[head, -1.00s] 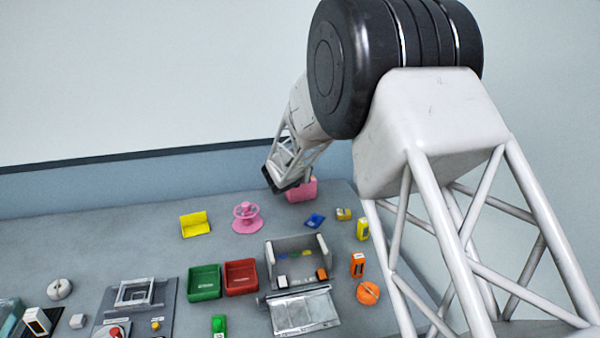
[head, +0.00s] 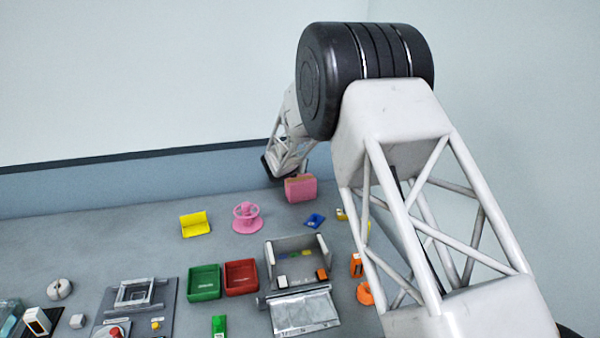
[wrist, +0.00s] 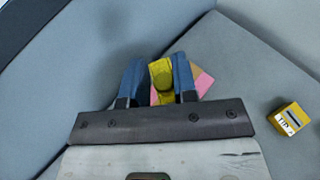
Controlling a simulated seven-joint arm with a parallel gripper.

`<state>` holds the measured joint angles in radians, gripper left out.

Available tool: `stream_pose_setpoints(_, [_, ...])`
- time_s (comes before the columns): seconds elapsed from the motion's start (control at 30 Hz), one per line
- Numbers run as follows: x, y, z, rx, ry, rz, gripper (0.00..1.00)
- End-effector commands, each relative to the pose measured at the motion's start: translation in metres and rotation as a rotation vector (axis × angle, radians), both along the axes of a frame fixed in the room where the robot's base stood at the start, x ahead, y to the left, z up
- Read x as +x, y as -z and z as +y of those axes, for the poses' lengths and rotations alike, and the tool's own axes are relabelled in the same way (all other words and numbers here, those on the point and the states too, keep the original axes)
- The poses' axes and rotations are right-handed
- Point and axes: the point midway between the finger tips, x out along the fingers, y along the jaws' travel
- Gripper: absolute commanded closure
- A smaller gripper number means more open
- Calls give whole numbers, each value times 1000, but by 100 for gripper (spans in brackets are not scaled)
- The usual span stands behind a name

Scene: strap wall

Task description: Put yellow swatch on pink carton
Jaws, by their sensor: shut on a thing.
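The pink carton (head: 300,188) stands at the back right of the table in the head view, with a brownish top. In the wrist view, parts of the pink carton (wrist: 203,82) show beside and behind the fingers. My gripper (wrist: 158,68) has blue fingers shut on the yellow swatch (wrist: 161,78), seen over the carton. I cannot tell whether the swatch touches the carton's top. In the head view the fingers and swatch are hidden behind my arm's dark wrist end, just left of and behind the carton.
A yellow angled piece (head: 195,225) and a pink spool-like stand (head: 246,218) are left of the carton. A blue item (head: 315,220) lies in front. A yellow box (wrist: 290,118) is at the right. Green (head: 204,282) and red (head: 241,277) trays and an open grey box (head: 297,262) stand nearer.

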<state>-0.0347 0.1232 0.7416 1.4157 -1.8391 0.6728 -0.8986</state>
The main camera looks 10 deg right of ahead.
Motion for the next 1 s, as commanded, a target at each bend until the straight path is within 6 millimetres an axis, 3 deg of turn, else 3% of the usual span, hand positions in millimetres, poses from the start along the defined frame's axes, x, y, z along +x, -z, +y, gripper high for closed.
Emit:
stream_pose_setpoints(0.17, [0,5,0,-1,-1,2,97])
stream_pose_setpoints(0.5, [0,34,0,0,-1,0,97])
stream_pose_setpoints(0.93, [0,37,0,-1,0,1,97])
stream_pose_setpoints(0.97, [0,37,0,0,0,0,71])
stream_pose_setpoints(1.0, [0,37,0,0,0,0,64])
